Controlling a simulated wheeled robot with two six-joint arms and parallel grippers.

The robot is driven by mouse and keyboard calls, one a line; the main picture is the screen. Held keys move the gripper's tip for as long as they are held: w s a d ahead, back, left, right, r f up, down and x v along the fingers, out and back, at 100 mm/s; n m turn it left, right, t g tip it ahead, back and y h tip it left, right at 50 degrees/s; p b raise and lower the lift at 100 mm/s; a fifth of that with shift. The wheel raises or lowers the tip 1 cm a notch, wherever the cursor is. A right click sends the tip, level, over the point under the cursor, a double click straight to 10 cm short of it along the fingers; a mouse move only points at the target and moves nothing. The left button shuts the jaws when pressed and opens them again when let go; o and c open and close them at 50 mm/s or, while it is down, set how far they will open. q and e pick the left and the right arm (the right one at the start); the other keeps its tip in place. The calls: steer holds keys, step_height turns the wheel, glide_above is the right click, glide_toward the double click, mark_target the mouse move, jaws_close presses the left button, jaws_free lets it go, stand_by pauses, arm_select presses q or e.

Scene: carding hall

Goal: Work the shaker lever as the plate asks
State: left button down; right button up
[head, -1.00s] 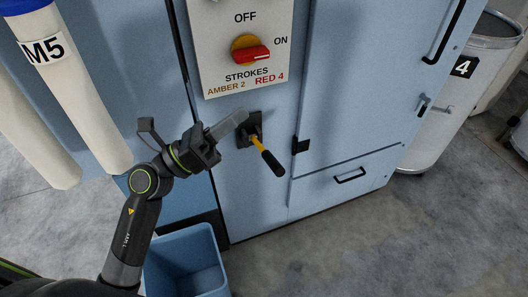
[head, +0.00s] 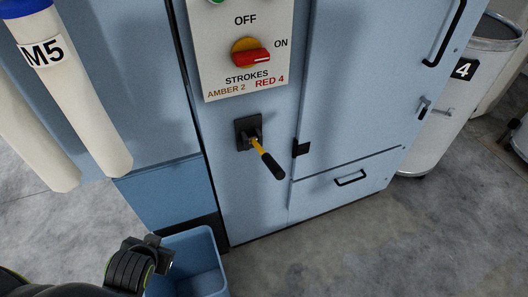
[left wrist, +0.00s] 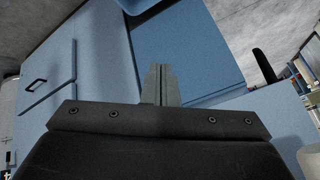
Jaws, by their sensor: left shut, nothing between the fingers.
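The shaker lever (head: 269,162), with a yellow shaft and black grip, sticks out of a black mount (head: 247,129) on the blue machine front. It slants down and to the right, and nothing touches it. Above it, the white plate (head: 225,85) reads "STROKES AMBER 2 RED 4". A red switch knob (head: 252,57) on an amber disc sits between the OFF and ON labels, its red bar lying toward ON. My left gripper is low at the left in the head view, well below the lever. Its fingers (left wrist: 161,72) are shut and empty in the left wrist view. My right gripper is not seen.
A blue open bin (head: 205,262) stands on the floor beside my left gripper. White tubes (head: 75,95), one marked M5, hang at the left. A drum marked 4 (head: 440,135) stands at the right. A black latch (head: 301,148) is right of the lever. A green lamp is cut off at the top.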

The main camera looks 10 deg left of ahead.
arm_select(q)
steer(key=s+d+f+n+g+h+b, duration=0.15)
steer(key=s+f, duration=0.25)
steer(key=f, duration=1)
steer(key=s+f+m+g, duration=0.1)
steer(key=s+f+g, duration=0.25)
steer(key=f, duration=1.05)
steer(key=s+d+f, duration=0.1)
steer(key=s+f, duration=1.2)
steer(key=s, duration=0.1)
steer(key=shift+f+h, duration=0.25)
steer(key=shift+h, duration=0.1)
steer(key=shift+s+n, duration=0.15)
steer(key=shift+n, duration=0.1)
